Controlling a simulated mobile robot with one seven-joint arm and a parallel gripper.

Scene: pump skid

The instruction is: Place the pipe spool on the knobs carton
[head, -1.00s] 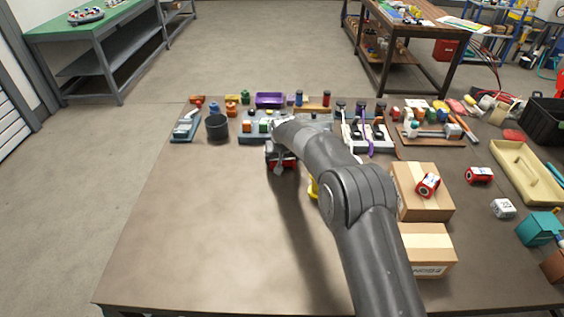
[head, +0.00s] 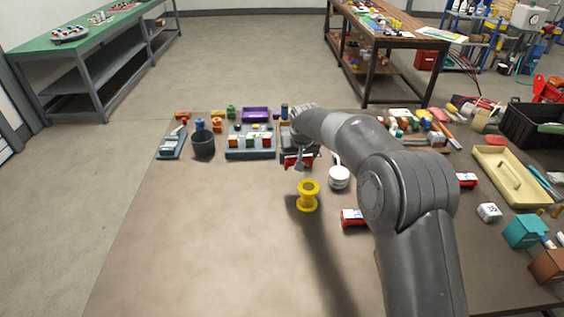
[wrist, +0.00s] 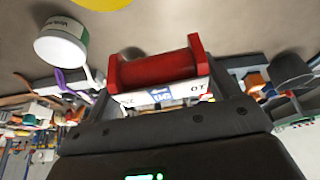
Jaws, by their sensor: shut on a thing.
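My gripper (head: 299,162) is shut on a red flanged pipe spool with a white label, held above the table's far middle. In the wrist view the spool (wrist: 158,68) lies crosswise between the fingers, with its label facing the palm. The knobs carton does not show now; my arm covers the area where two brown cartons stood in the earlier head view. Which of them is the knobs carton I cannot tell.
A yellow spool-shaped piece (head: 308,196) and a white round container (head: 340,178) stand near my gripper. A red-and-white piece (head: 352,218) lies beside my arm, another (head: 467,180) beyond it. The table's left front is clear.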

